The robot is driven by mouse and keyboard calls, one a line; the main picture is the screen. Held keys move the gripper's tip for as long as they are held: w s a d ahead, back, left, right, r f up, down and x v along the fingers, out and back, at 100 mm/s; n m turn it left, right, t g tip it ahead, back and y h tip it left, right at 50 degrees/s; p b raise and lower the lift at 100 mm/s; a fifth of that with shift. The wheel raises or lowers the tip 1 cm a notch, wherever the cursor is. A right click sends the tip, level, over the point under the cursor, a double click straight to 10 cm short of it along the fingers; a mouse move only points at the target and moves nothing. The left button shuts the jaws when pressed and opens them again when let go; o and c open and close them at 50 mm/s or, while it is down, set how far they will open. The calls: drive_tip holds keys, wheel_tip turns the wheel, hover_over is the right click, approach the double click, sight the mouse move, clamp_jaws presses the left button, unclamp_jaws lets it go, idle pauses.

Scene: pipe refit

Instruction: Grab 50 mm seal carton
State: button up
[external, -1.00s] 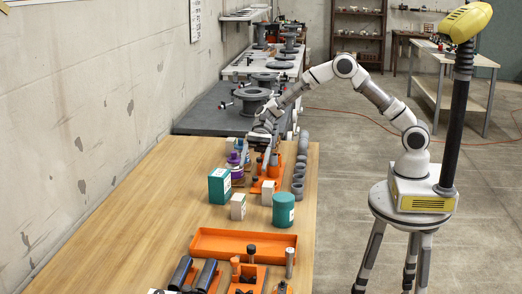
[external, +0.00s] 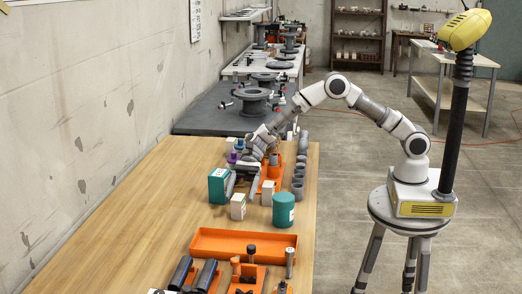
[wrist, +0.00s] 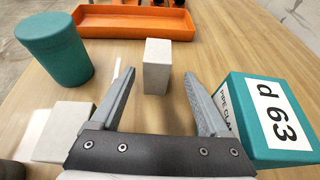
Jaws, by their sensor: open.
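Two small plain white cartons stand on the wooden table; I cannot read a size on either, so I cannot tell which is the 50 mm seal carton. One white carton (external: 238,207) stands upright in front of my gripper (external: 241,190); in the wrist view this carton (wrist: 157,66) shows ahead, between the fingertips and beyond them. The other white carton (external: 267,193) is to the right in the external view and lower left in the wrist view (wrist: 62,132), outside the fingers. My gripper (wrist: 160,78) is open and empty, low over the table.
A teal carton marked d 63 (wrist: 268,118) stands close beside one finger. A teal cylindrical tub (external: 283,211) stands on the other side. An orange tray (external: 243,255) lies beyond. The table's left part (external: 130,230) is clear.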

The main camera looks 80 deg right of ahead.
sight(238, 205)
drive_tip(key=x, duration=0.2)
drive_tip(key=b+x, duration=0.1)
drive_tip(key=x, duration=0.2)
drive_tip(key=shift+s+a+b, duration=0.2)
drive_tip(key=shift+s+b, duration=0.05)
drive_tip(key=shift+b, duration=0.05)
clamp_jaws()
